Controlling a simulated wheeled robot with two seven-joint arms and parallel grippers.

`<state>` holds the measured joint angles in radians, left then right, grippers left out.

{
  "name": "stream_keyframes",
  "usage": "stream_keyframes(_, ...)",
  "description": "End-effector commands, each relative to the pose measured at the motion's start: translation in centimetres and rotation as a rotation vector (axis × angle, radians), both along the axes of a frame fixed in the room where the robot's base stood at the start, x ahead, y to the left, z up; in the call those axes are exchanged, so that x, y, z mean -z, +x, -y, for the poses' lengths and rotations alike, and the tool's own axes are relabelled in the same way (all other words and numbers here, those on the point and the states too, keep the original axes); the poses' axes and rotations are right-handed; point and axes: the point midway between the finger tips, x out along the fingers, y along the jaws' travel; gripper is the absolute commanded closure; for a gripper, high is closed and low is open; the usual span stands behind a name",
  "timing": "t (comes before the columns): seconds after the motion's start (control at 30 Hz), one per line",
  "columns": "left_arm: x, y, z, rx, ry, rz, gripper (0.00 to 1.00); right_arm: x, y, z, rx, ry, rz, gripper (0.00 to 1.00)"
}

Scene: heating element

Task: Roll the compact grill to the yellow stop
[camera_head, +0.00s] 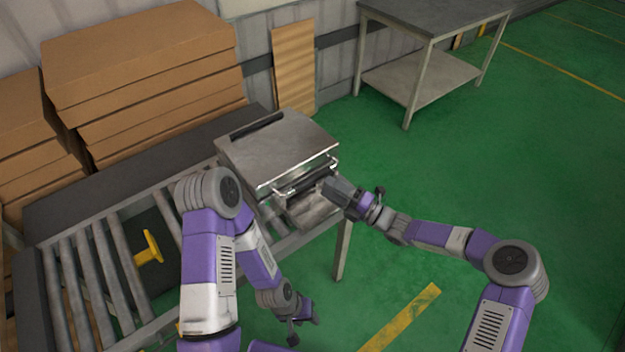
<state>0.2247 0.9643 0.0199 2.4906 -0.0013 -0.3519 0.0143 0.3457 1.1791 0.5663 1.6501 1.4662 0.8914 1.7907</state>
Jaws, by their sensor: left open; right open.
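The compact grill (275,150), a silver box with a dark strip on its lid and a bar handle at the front, sits at the right end of the roller conveyor (92,262). The yellow stop (149,248) stands among the rollers to the left of the grill, with a clear gap between them. My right gripper (328,187) is open at the grill's front right, by the handle; I cannot tell whether it touches. My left gripper (308,318) is open, low in front of the conveyor and apart from the grill. My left arm hides part of the rollers.
Stacked cardboard boxes (140,65) stand behind the conveyor on the left. A grey metal table (435,18) stands at the back right. The green floor (480,150) on the right is open, with a yellow line (402,318) in front.

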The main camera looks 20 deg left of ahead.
Motion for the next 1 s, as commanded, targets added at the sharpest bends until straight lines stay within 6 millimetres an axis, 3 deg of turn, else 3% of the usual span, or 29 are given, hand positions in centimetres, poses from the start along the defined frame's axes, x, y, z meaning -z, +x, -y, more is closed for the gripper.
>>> stream_keyframes(0.33,1.4,0.0,0.0,0.0,0.0,0.0,0.57,-0.7,1.2,-5.1,-0.004,-0.004,0.004,0.48)
stream_keyframes(0.73,1.5,0.0,0.0,0.0,0.0,0.0,0.57,-1.0,1.5,-6.1,-0.003,-0.007,0.004,0.48)
stream_keyframes(0.77,1.5,0.0,0.0,0.0,0.0,0.0,0.57,-1.0,1.5,-6.1,-0.003,-0.007,0.004,0.5)
stream_keyframes(1.0,1.5,0.0,0.0,0.0,0.0,0.0,0.57,-1.0,1.5,-6.1,-0.003,-0.008,0.004,0.87)
